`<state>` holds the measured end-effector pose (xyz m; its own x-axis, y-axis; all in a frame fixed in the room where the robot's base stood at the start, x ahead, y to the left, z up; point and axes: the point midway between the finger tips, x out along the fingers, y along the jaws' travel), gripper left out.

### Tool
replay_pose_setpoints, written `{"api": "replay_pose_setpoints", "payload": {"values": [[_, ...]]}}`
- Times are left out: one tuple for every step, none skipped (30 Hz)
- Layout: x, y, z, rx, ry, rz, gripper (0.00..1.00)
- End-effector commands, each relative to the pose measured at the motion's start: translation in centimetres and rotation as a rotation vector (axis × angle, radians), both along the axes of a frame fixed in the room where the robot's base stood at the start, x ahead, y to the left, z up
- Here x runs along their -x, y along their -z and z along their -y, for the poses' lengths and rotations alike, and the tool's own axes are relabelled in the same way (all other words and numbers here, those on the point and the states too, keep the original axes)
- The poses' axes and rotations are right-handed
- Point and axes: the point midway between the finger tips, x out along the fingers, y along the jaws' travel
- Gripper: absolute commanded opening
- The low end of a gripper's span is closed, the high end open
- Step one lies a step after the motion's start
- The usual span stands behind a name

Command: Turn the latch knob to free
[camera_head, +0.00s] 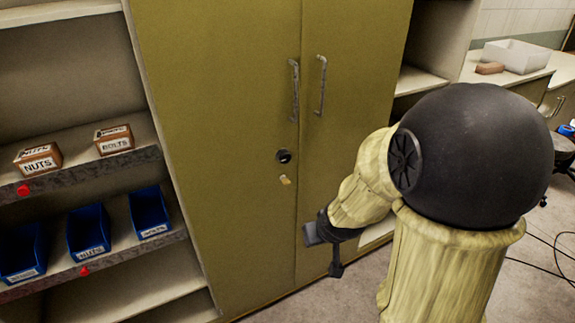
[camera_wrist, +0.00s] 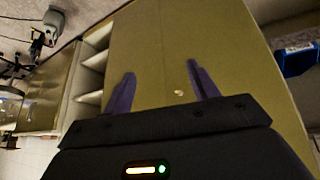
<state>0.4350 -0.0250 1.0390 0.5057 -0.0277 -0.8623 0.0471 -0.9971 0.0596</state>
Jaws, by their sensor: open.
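The latch knob (camera_head: 284,156) is a dark round piece on the left door of a yellow-green cabinet (camera_head: 220,120). It sits below the door handles, and a small pale yellow tag (camera_head: 286,180) is just under it. My gripper (camera_head: 322,240) is below and to the right of the knob in the head view, apart from it. In the wrist view my gripper (camera_wrist: 162,87) has its two fingers spread wide, with nothing between them. Beyond them a small pale spot (camera_wrist: 178,92) shows on the cabinet face, maybe the tag. I cannot make out the knob there.
Two upright metal handles (camera_head: 294,90) (camera_head: 321,85) stand out from the doors. Left shelves hold boxes marked NUTS (camera_head: 38,160) and BOLTS (camera_head: 114,139), and several blue bins (camera_head: 88,232). A counter with a white bin (camera_head: 517,55) is at the back right. Cables lie on the floor at right.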

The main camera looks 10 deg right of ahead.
Motion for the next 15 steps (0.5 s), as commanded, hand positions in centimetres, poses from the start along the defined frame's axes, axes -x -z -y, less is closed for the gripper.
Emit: {"api": "replay_pose_setpoints", "payload": {"values": [[-1.6, 1.1, 0.5, 0.003, -0.011, 0.054, 0.59], [-2.6, 1.2, 0.8, 0.006, -0.021, 0.092, 0.59], [-3.9, 1.4, 1.0, 0.006, -0.035, 0.142, 0.59], [-4.7, 1.6, 1.2, 0.005, -0.044, 0.177, 0.59], [-5.6, 1.7, 1.3, 0.004, -0.055, 0.215, 0.59], [-6.7, 1.9, 1.5, 0.0, -0.07, 0.263, 0.59], [-7.5, 1.9, 1.6, -0.004, -0.081, 0.301, 0.59], [-8.3, 2.0, 1.7, -0.009, -0.094, 0.337, 0.59], [-9.2, 2.1, 1.8, -0.017, -0.107, 0.385, 0.59], [-9.9, 2.2, 1.9, -0.023, -0.119, 0.423, 0.59], [-10.6, 2.3, 1.9, -0.031, -0.13, 0.459, 0.59], [-11.4, 2.3, 2.0, -0.043, -0.146, 0.509, 0.59], [-11.9, 2.3, 2.0, -0.052, -0.156, 0.546, 0.59], [-12.4, 2.3, 2.1, -0.063, -0.168, 0.582, 0.59], [-13.0, 2.3, 2.1, -0.078, -0.182, 0.632, 0.59]]}}
